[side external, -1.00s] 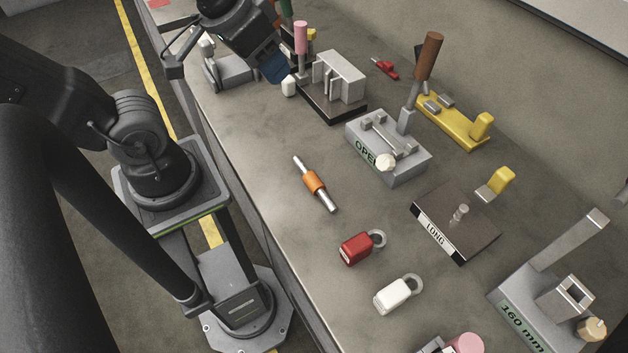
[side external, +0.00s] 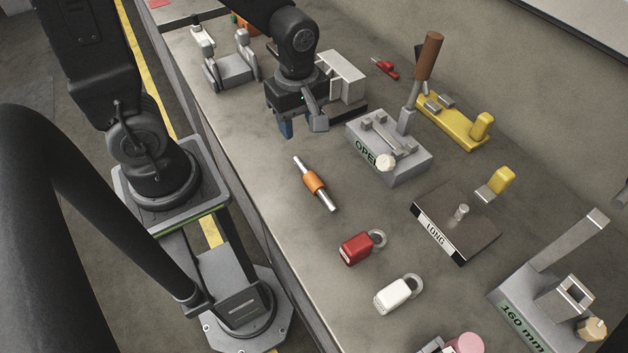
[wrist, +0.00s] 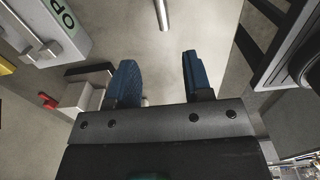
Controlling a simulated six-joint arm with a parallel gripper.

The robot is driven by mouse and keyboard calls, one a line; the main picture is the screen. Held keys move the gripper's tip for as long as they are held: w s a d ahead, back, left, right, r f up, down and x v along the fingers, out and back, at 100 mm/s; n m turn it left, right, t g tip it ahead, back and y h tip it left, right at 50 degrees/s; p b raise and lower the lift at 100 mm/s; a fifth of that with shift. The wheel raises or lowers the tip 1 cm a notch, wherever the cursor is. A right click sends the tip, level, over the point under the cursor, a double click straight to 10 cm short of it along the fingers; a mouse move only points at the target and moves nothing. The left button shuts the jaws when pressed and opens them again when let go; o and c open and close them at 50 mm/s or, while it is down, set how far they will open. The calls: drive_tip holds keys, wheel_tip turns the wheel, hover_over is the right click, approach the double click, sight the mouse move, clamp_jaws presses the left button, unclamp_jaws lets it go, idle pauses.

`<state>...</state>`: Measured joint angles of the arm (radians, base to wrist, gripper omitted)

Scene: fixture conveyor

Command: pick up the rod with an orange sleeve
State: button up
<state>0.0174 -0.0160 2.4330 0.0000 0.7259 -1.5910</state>
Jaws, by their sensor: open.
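The rod with an orange sleeve (side external: 314,182) lies on the grey bench, its bare metal ends showing on both sides of the sleeve. In the wrist view only one metal end of the rod (wrist: 161,14) shows at the top edge; the sleeve is out of frame. My gripper (side external: 287,130) is above the bench, up the picture from the rod and apart from it. In the wrist view its two blue fingers (wrist: 160,78) are spread with nothing between them. One finger is mostly hidden in the side view.
The grey OPEN fixture (side external: 400,165) stands right of the rod. A red padlock (side external: 357,248) and a white padlock (side external: 393,294) lie below it. A grey block on a dark base (side external: 345,78) stands close behind my gripper. The bench around the rod is clear.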

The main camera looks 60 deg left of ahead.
hover_over(300, 162)
drive_tip(key=f, duration=0.5)
drive_tip(key=shift+w+a, duration=0.2)
drive_tip(key=shift+a, duration=0.1)
drive_tip(key=shift+s+d+f, duration=0.1)
drive_tip(key=shift+d+f, duration=0.05)
drive_tip(key=shift+f, duration=1.15)
drive_tip(key=shift+s+d+f, duration=0.1)
drive_tip(key=shift+d+f, duration=0.05)
drive_tip(key=shift+f, duration=1.15)
drive_tip(key=shift+c, duration=0.4)
clamp_jaws()
